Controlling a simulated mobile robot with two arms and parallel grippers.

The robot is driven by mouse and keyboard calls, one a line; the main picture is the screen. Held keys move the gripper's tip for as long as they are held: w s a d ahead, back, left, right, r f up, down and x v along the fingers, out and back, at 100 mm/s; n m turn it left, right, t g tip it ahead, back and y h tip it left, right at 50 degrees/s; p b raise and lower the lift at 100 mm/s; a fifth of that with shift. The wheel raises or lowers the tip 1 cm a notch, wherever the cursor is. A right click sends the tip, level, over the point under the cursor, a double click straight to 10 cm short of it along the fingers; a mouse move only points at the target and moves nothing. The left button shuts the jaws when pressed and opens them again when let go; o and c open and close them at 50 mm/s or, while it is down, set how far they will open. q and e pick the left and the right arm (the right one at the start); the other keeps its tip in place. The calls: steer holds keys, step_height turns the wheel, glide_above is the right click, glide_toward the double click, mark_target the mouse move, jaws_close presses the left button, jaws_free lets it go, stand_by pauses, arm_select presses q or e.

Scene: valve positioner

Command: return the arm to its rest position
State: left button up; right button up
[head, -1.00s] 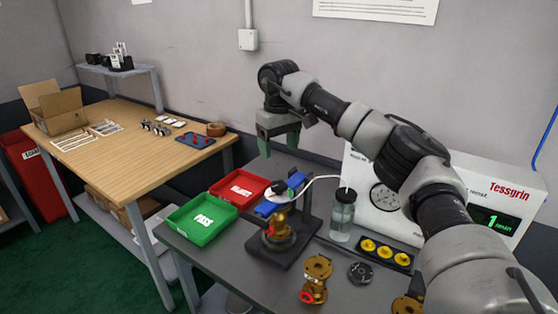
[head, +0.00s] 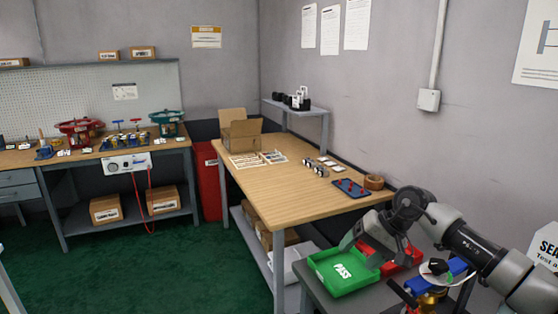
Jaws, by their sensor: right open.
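My right arm comes in from the right, and its gripper (head: 368,240) hangs open over the green PASS tray (head: 330,284) and the red tray (head: 413,262). No held object shows in it; its fingertips are partly hard to make out. The arm's wrist is bent, with the forearm stretching to the lower right corner. My left gripper is not in view.
A blue fixture (head: 452,268) with a brass part stands close under my forearm, partly hidden. A wooden table (head: 270,190) holds an open carton (head: 240,137) and a tape roll (head: 373,182). Green floor (head: 160,265) is open at the left.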

steer(key=s+a+r+m+t+y, duration=0.1)
steer(key=s+a+m+t+y, duration=0.4)
steer(key=a+m, duration=0.4)
steer(key=s+a+r+m+t+y, duration=0.1)
steer(key=s+a+m+t+y, duration=0.15)
steer(key=a+m+y, duration=0.65)
steer(key=s+d+f+n+t+h, duration=0.25)
steer(key=d+f+n+h, duration=0.35)
steer(key=n, duration=0.5)
steer(key=s+d+f+n+t+h, duration=0.1)
steer(key=s+d+f+n+h, duration=0.35)
steer(key=n+h, duration=0.5)
steer(key=s+d+f+n+t+h, duration=0.1)
steer(key=s+d+f+n+h, duration=0.3)
steer(key=n, duration=0.9)
steer(key=s+d+f+m+g, duration=0.35)
steer(key=s+m+g, duration=0.2)
steer(key=s, duration=0.45)
steer(key=s+d+f+m+g, duration=0.2)
steer(key=s+f+m+g, duration=0.35)
steer(key=s, duration=0.35)
step_height(320, 180, down, 25)
steer(key=s+d+f+g+h, duration=0.1)
steer(key=s+d+f, duration=0.1)
steer(key=s+f, duration=1.4)
steer(key=shift+s+d+f+g, duration=0.2)
steer(key=shift+s+f+g, duration=0.1)
steer(key=shift+s, duration=0.25)
